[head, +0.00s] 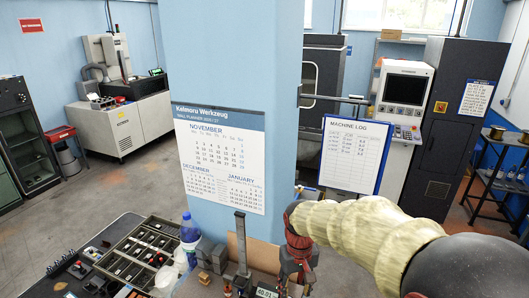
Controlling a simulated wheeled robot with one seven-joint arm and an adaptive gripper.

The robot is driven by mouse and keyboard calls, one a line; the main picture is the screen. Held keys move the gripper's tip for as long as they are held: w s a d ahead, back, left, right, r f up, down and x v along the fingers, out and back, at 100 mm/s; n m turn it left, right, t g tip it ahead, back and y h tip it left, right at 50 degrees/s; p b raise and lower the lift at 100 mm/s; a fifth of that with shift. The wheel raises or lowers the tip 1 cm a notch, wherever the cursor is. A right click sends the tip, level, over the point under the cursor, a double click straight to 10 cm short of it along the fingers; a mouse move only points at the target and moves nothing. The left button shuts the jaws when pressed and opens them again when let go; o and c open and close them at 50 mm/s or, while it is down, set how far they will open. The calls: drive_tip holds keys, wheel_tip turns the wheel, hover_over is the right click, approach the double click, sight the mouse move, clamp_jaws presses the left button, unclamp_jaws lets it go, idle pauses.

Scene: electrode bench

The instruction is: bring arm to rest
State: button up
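My arm comes in from the lower right and bends down at its wrist. My gripper (294,272) is at the bottom centre of the head view, pointing down low over the bench. Its fingers are small and dark among the bench items, so I cannot tell whether they are open, shut or holding something. A dark post (241,245) stands just left of it. A small digital display (266,293) shows at the bottom edge, close below the gripper.
A sectioned tray (97,262) of small parts lies on the bench at left. A bottle with a blue label (189,236) stands right of it. A blue pillar with a calendar (221,160) rises behind the bench. A machine log board (353,155) is behind my arm.

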drive_tip(key=s+d+f+m+t+b, duration=0.1)
drive_tip(key=s+d+t+b, duration=0.1)
drive_tip(key=s+b, duration=0.4)
drive_tip(key=s+d+f+t+b, duration=0.2)
drive_tip(key=s+d+b, duration=0.2)
drive_tip(key=s+b, duration=0.3)
drive_tip(key=s+d+f+m+t+b, duration=0.1)
drive_tip(key=s+d+f+t+b, duration=0.1)
drive_tip(key=s+b, duration=0.5)
drive_tip(key=shift+s+d+m, duration=0.2)
drive_tip(key=shift+d+m, duration=0.1)
drive_tip(key=shift+d, duration=0.6)
drive_tip(key=shift+c, duration=0.3)
idle(0.7)
